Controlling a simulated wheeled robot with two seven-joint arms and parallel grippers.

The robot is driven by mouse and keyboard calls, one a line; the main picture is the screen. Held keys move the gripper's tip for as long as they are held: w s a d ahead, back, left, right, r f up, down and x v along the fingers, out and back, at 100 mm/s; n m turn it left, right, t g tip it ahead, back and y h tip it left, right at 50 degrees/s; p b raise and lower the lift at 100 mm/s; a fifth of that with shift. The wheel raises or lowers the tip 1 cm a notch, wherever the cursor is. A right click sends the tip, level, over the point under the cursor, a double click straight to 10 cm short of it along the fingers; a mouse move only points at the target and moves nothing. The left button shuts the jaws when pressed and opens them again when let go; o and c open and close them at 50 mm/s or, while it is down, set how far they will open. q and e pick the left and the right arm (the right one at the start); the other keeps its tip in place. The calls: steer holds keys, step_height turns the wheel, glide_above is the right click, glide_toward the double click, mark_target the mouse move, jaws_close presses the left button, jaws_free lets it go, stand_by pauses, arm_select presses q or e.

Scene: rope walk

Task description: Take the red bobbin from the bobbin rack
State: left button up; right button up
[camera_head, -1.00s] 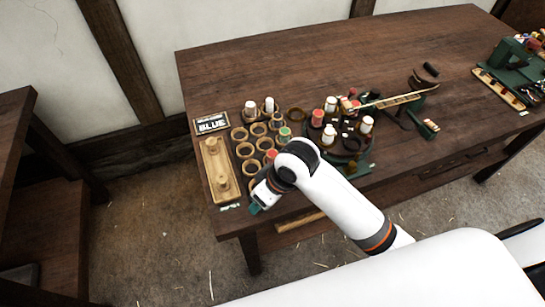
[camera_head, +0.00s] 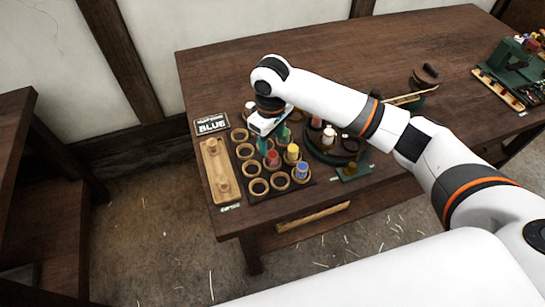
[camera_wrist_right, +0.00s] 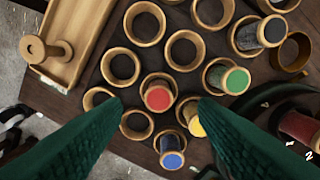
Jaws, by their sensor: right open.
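The red bobbin (camera_head: 272,159) stands in a wooden ring of the bobbin rack (camera_head: 246,181). In the right wrist view the red bobbin (camera_wrist_right: 158,97) shows its red top between and beyond the fingertips. My right gripper (camera_head: 268,148) is over the rack, fingers pointing down, just behind the red bobbin in the head view. It is open and empty in the right wrist view (camera_wrist_right: 160,104). The yellow bobbin (camera_wrist_right: 194,118) sits close to its right fingertip. Whether the fingers touch anything, I cannot tell. My left gripper is not in view.
A blue bobbin (camera_wrist_right: 172,158) and a green bobbin (camera_wrist_right: 236,80) stand near the red one. Several rack rings are empty. A wooden tray (camera_head: 213,168) lies left of the rack, by a "BLUE" sign (camera_head: 211,125). A round dark carousel (camera_head: 325,150) stands to the right.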

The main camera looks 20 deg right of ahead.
mark_target(272, 153)
steer(key=shift+s+f+p, duration=0.1)
steer(key=shift+f+p, duration=0.35)
steer(key=shift+f, duration=2.7)
steer(key=shift+c, duration=0.5)
steer(key=c, duration=0.9)
steer(key=shift+r, duration=0.1)
steer(key=shift+c, duration=0.2)
